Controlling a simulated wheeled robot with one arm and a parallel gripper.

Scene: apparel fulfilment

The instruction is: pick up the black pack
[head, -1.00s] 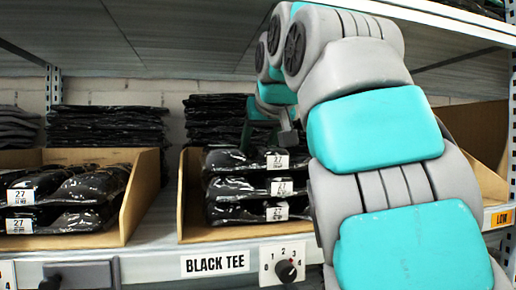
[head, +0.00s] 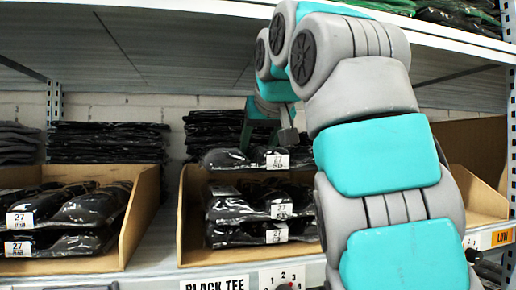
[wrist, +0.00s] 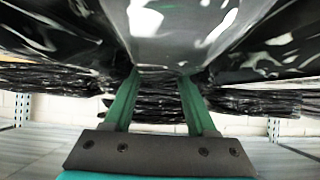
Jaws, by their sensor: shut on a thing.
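A black pack (head: 238,160) in shiny film with a white "27" label is held above the open cardboard bin over the BLACK TEE sign. A gap separates it from the packs (head: 250,208) stacked in that bin. My gripper (head: 288,136) is at this pack's upper side in the head view, its fingertips mostly hidden. In the wrist view, the green fingers of my gripper (wrist: 158,78) reach to the pack's glossy film (wrist: 180,35), which fills the top of the picture. My gripper is shut on the pack.
Another bin (head: 140,215) with similar packs stands to the left. Taller stacks of dark packs (head: 108,142) stand behind. An upper shelf (head: 440,42) runs overhead.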

